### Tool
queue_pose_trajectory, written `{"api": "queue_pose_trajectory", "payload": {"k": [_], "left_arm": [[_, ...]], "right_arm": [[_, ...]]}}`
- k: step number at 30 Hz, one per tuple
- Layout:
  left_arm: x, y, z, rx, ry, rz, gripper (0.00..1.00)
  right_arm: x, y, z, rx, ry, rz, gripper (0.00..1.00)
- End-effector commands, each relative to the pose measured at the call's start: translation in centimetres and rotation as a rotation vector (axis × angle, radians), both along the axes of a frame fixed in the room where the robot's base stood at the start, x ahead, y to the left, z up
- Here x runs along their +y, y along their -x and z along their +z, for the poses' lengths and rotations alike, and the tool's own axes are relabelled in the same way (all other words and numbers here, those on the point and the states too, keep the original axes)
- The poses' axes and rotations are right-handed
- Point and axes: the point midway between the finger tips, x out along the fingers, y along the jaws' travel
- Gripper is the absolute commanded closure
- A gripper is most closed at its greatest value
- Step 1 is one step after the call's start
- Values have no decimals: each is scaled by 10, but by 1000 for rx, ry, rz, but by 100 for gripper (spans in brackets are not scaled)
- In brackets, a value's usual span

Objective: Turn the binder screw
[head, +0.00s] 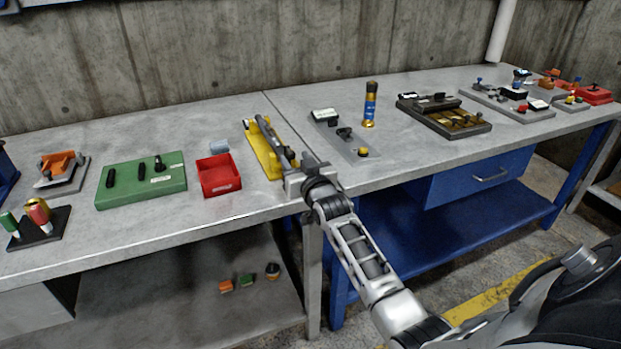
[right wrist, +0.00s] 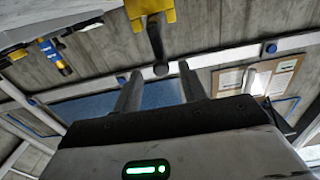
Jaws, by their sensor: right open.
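A yellow fixture (head: 261,150) with a long grey-dark rod along it stands near the front of the workbench, and is probably the binder with its screw. My right gripper (head: 296,170) is at the front end of this fixture, over the bench's front edge. In the right wrist view, my right gripper (right wrist: 161,82) has its two fingers apart, with nothing seen between them. There the yellow fixture (right wrist: 150,9) and a dark rod end (right wrist: 156,42) show ahead of and above the fingers. Contact with the rod cannot be told. My left gripper is out of view.
A red bin (head: 219,176) and a green board (head: 142,180) lie left of the fixture. A grey panel (head: 340,138) and a blue-and-gold cylinder (head: 370,105) stand to its right. The grey workbench (head: 230,125) has bare room behind these. A shelf is below.

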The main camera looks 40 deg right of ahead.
Motion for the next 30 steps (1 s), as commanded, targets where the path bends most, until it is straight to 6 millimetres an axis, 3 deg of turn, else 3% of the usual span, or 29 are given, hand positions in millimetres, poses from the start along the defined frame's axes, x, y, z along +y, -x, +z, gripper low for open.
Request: {"api": "queue_pose_trajectory", "payload": {"k": [12, 18, 24, 30], "left_arm": [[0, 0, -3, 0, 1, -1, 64], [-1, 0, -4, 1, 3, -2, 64], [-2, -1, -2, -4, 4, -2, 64], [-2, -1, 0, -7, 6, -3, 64]], "right_arm": [[21, 92, -2, 1, 0, -2, 58], [29, 128, -1, 1, 0, -2, 58], [33, 144, 0, -1, 0, -3, 58], [34, 146, 1, -2, 0, -3, 58]]}}
